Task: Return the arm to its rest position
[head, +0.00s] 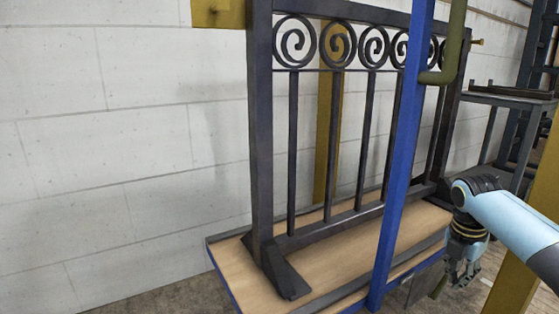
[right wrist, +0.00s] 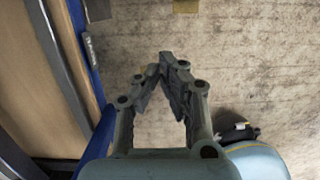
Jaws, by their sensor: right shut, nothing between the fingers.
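My right gripper (head: 460,275) hangs at the lower right of the head view, pointing down, beside the right end of the wooden board under the gate. In the right wrist view the right gripper (right wrist: 168,70) is shut and empty, its fingertips together above the bare concrete floor. The dark metal scroll gate (head: 260,130) stands upright on the wooden board (head: 240,275), apart from the gripper. My left gripper is not in either view.
A blue post (head: 402,150) stands in front of the gate, with an olive bent pipe (head: 453,45) beside it. A yellow post (head: 525,240) stands close to my right forearm. Dark shelving (head: 500,100) is at the right. The board's blue edge (right wrist: 90,70) lies left of the gripper.

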